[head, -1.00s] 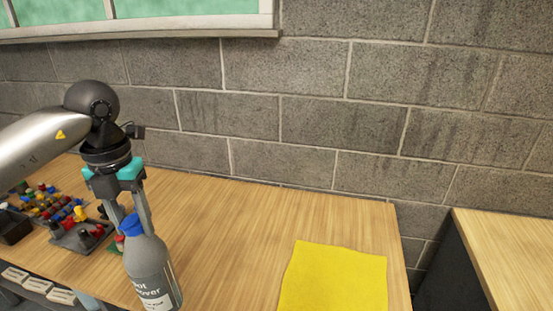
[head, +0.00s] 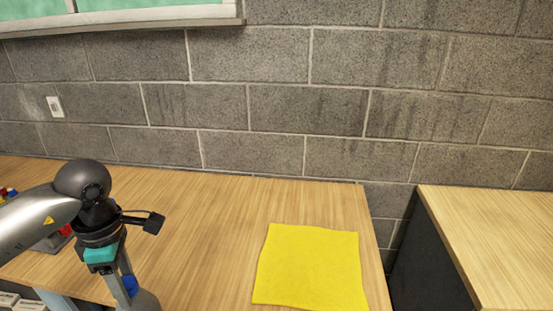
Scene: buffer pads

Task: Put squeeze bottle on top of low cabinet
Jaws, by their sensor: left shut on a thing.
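My left gripper (head: 118,283) is shut on the squeeze bottle (head: 146,301), a grey bottle with a blue cap, at the bottom left of the head view. Only the bottle's cap and shoulder show; its lower body is cut off by the picture's edge. I cannot tell whether its base touches anything. A separate wood-topped unit with a dark side, which looks like the low cabinet (head: 490,235), stands at the right, well away from the gripper. My right gripper is not in view.
A yellow cloth (head: 310,265) lies on the wooden table (head: 215,205). A gap separates the table from the cabinet. A block wall (head: 300,105) closes off the back. Small coloured items (head: 8,192) sit at the far left. The cabinet top in view is clear.

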